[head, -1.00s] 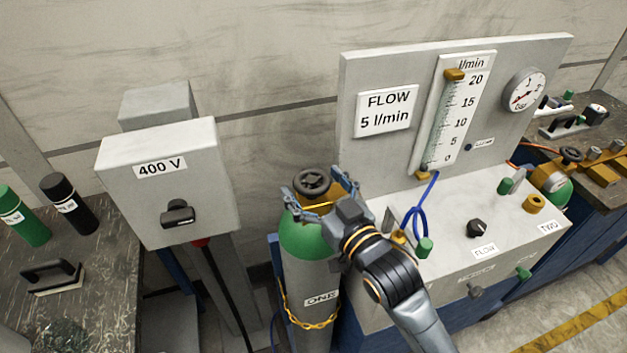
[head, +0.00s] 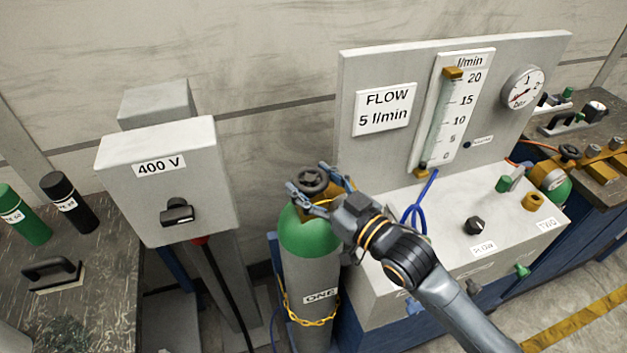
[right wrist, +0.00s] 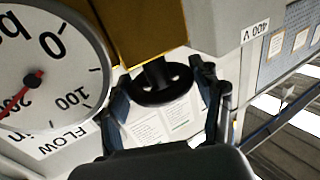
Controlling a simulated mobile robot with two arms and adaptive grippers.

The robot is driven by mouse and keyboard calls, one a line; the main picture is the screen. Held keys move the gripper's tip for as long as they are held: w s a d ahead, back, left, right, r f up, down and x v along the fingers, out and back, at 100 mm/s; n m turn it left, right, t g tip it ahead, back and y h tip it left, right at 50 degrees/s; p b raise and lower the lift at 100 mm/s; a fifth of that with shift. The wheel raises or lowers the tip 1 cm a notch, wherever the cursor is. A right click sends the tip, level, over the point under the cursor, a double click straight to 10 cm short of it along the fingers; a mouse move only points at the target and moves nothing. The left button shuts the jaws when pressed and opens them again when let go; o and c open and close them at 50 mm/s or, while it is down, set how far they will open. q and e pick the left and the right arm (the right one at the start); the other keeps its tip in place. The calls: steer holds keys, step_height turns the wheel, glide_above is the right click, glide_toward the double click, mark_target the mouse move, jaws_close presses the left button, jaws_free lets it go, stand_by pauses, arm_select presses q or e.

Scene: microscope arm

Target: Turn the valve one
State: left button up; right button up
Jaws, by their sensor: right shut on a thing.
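The green-topped grey gas cylinder (head: 308,262) labelled ONE stands upright, with a black valve handwheel (head: 311,180) on top. My right gripper (head: 307,177) reaches in from the lower right, with one finger on each side of the handwheel. It is shut on the handwheel. In the right wrist view the dark handwheel (right wrist: 158,92) sits between the two fingers of the right gripper (right wrist: 163,82), below a brass-coloured block. The wheel's rotation is hard to read. My left gripper is not in view.
A grey 400 V box (head: 170,185) stands to the left of the cylinder. The flow panel (head: 352,90) and its bench with knobs and a blue hose (head: 421,205) are close on the right. A chain (head: 305,315) loops around the cylinder. The pressure gauge (right wrist: 40,70) fills the wrist view's left.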

steer(key=shift+f+n+g+y+b, duration=0.1)
steer(key=shift+n+g+y+b, duration=1.1)
steer(key=shift+g+b, duration=0.15)
steer(key=shift+n+g+y+b, duration=0.5)
steer(key=shift+g+b, duration=0.25)
steer(key=shift+b, duration=0.65)
steer(key=shift+r, duration=0.2)
steer(key=o, duration=1.2)
steer(key=shift+w, duration=0.1)
steer(key=shift+c, duration=0.2)
steer(key=shift+d+f, duration=0.1)
steer(key=shift+d, duration=0.2)
steer(key=v, duration=1.1)
steer(key=shift+s, duration=0.3)
